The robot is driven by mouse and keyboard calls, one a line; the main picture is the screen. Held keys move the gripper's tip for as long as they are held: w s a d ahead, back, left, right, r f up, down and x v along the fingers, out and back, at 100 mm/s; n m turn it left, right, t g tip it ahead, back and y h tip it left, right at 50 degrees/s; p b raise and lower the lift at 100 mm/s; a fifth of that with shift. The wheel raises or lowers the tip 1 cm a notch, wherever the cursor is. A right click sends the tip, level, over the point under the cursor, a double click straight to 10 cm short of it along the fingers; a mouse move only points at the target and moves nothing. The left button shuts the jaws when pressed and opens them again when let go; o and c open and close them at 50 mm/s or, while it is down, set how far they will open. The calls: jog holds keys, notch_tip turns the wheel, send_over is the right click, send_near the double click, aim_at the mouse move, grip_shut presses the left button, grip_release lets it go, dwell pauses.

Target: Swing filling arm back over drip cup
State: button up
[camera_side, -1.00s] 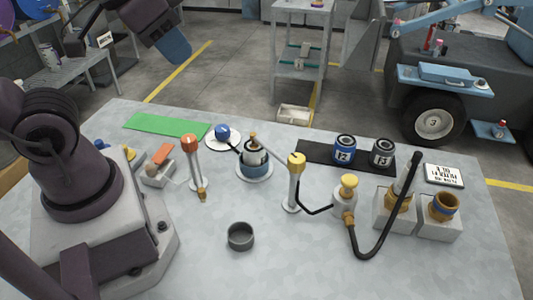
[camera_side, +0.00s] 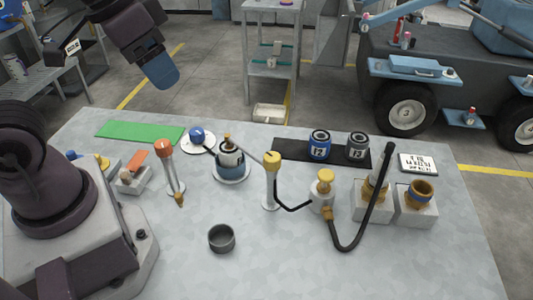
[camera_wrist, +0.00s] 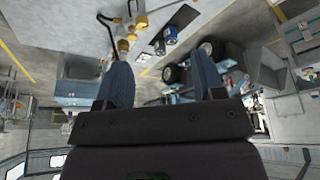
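The filling arm (camera_side: 253,149) is a thin bar from a yellow-capped post (camera_side: 271,185). It reaches left, its brass end (camera_side: 227,140) over a blue and white can (camera_side: 230,163) on a round white plate. The small dark grey drip cup (camera_side: 221,239) stands on the table in front, apart from the filling arm. My gripper (camera_side: 163,75) hangs high beyond the table's far left side, clear of everything. In the wrist view, its two blue fingers (camera_wrist: 160,75) are wide apart with nothing between them.
An orange-capped post (camera_side: 164,148) with a brass nozzle stands left of the can. A pump (camera_side: 321,190) with a black hose (camera_side: 358,240) stands right of the yellow post. Cans numbered 12 (camera_side: 319,147) and 13 (camera_side: 357,149) sit behind. The front table is mostly clear.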

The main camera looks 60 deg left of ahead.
aim_at(272, 156)
jog(key=shift+w+d+f+n+g, duration=1.2)
jog(key=shift+w+d+f, duration=0.85)
jog(key=shift+w, duration=1.9)
jog(key=shift+w+d+f+n+g, duration=0.9)
jog(key=shift+w+d+f+n, duration=0.55)
jog(key=shift+w+f, duration=1.85)
jog(key=f, duration=0.7)
jog(key=w+f, duration=0.1)
jog(key=f, duration=0.2)
jog(key=shift+w+f, duration=0.1)
jog(key=shift+f, duration=0.15)
grip_shut()
